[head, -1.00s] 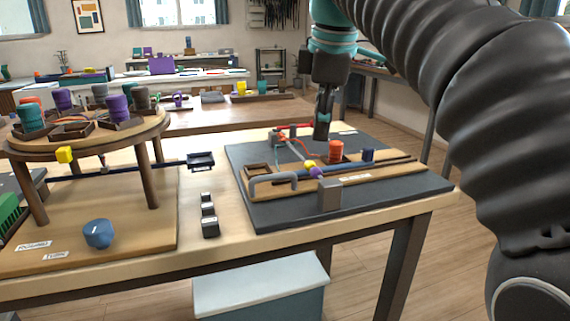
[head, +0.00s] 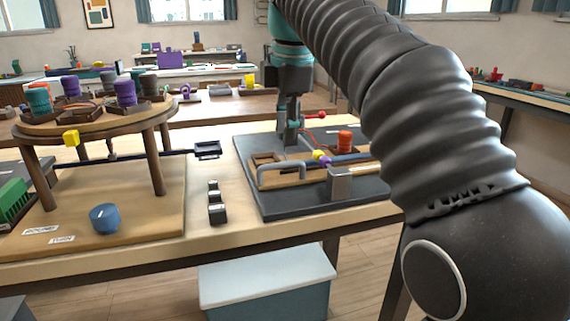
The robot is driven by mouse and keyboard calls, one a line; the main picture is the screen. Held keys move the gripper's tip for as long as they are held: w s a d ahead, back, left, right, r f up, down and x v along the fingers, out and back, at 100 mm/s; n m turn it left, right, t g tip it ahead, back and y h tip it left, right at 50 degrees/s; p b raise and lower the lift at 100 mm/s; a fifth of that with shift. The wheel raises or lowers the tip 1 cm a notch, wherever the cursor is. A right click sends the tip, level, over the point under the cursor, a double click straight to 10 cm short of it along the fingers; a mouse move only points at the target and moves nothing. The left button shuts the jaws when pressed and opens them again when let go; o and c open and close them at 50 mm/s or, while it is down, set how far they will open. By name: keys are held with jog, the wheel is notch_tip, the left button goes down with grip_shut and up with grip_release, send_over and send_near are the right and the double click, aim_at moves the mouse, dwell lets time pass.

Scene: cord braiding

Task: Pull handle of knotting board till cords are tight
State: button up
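The knotting board (head: 290,206) is a dark slab with a wooden base, on the right half of the bench. Its grey U-shaped handle (head: 282,167) stands at the front left of the board. Cords run from the back toward a yellow bead and a purple bead (head: 327,161) near the middle. A red spool (head: 345,141) stands behind them, with a thin red cord near it. My gripper (head: 292,142) points down over the back of the board, behind the handle and apart from it. Its fingers are small and dark here, so I cannot tell whether they are open.
A round braiding stand (head: 95,123) with several coloured spools fills the left of the bench. My arm hides the board's right part. A lidded bin (head: 266,272) is below the bench.

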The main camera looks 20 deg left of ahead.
aim_at(284, 163)
jog(key=f, duration=0.2)
jog(key=f+b, duration=0.1)
jog(key=f, duration=0.1)
jog(key=w+f, duration=0.1)
jog(key=f, duration=0.1)
jog(key=shift+a+f+b, duration=0.25)
jog(key=shift+a+b, duration=0.05)
jog(key=shift+b, duration=0.1)
grip_shut()
